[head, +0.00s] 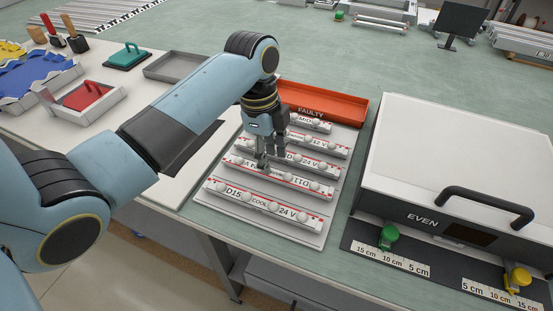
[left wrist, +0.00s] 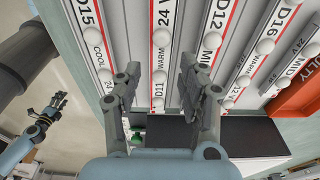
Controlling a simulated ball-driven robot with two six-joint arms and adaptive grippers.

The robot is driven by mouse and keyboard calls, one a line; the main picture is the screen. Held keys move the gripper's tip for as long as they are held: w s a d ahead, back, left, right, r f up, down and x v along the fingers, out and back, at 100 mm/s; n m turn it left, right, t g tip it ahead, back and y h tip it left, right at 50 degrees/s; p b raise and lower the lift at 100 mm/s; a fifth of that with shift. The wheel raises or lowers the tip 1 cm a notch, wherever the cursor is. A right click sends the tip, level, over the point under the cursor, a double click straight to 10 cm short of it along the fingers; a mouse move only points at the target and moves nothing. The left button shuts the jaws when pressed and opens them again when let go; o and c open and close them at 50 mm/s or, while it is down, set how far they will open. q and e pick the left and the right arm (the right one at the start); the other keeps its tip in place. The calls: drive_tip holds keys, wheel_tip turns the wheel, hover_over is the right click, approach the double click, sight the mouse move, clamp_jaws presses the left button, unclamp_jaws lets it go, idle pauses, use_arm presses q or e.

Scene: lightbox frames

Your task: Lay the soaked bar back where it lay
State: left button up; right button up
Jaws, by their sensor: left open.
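Several white light bars with red edging and round knobs lie in rows on a pale board (head: 213,207). The nearest is the D15 COOL 24 V bar (head: 232,194); behind it lies the D11 WARM 24 V bar (head: 318,188). No mark shows which bar is soaked. My left gripper (head: 262,166) is open, low over the D11 bar. In the left wrist view, my left gripper (left wrist: 160,78) has its fingers on either side of the D11 bar (left wrist: 162,60), apart from it as far as I can see. My right gripper (left wrist: 50,110) shows small at the left there.
An orange FAULTY tray (head: 345,105) stands behind the bars. A large EVEN box (head: 450,165) stands to the right, with a green clamp (head: 388,236), a yellow clamp (head: 517,279) and scales in front. A grey tray (head: 176,67) and coloured tools stand at the left.

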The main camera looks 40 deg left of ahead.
sight(275, 171)
use_arm(q)
drive_tip(key=f, duration=0.2)
drive_tip(key=d+f, duration=0.1)
drive_tip(key=f, duration=0.2)
drive_tip(key=shift+w+d, duration=0.1)
drive_tip(key=shift+w, duration=0.1)
clamp_jaws()
